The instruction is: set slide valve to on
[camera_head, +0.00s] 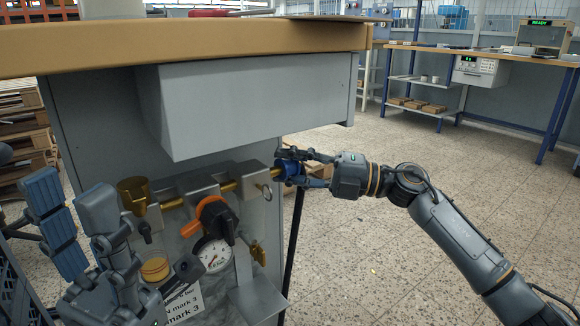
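A brass pipe (230,187) runs along the cabinet side, with a blue sleeve (291,169) at its right end; this looks like the slide valve. My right gripper (286,169) comes from the right, with one finger above and one below the sleeve, and appears closed on it. The fingers hide part of the sleeve, so its exact position along the pipe cannot be told. My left gripper (143,240) is at the lower left, its fingers apart and empty, in front of the pipe assembly.
An orange-and-black knob (213,217), a round gauge (213,254) and a small brass valve (257,252) sit below the pipe. A grey box (250,100) overhangs it under the wooden tabletop (190,45). The tiled floor (340,260) at right is open.

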